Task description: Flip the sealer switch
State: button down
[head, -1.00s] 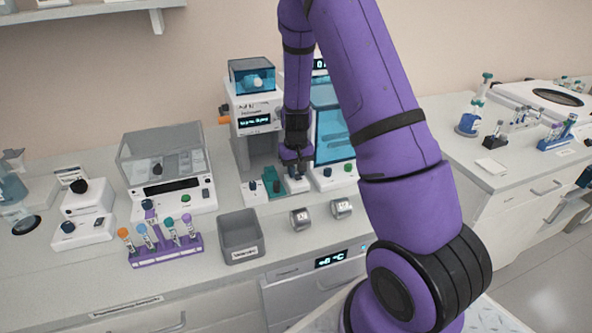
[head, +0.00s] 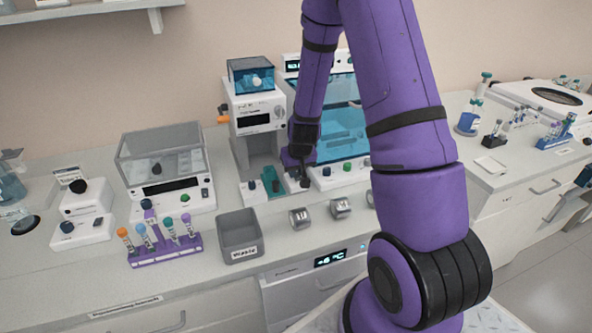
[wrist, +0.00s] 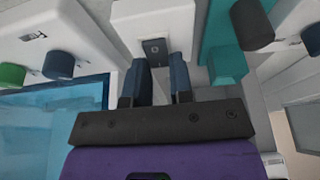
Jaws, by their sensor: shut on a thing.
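The sealer is a small white box (head: 292,187) at the front of the bench devices, partly hidden by my gripper in the head view. In the wrist view its white top (wrist: 140,18) carries a dark switch (wrist: 155,47). My gripper (head: 303,175) points down over it, and its two dark fingers (wrist: 159,68) reach the switch. The fingers stand a little apart, shut on the switch; their exact contact is hard to see. I cannot tell which way the switch is set.
A teal block (head: 271,180) stands close left of the sealer. A white panel with knobs (head: 338,175) is close right, under a blue glass-fronted cabinet (head: 341,125). A grey bin (head: 240,235), silver blocks (head: 300,217) and a purple tube rack (head: 165,252) stand nearer.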

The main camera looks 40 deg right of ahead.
jog(key=c, duration=1)
grip_release()
jog(key=shift+r, duration=0.1)
jog(key=v, duration=1)
jog(key=shift+s+r, duration=0.15)
jog(key=shift+r, duration=0.1)
jog(key=shift+r, duration=0.1)
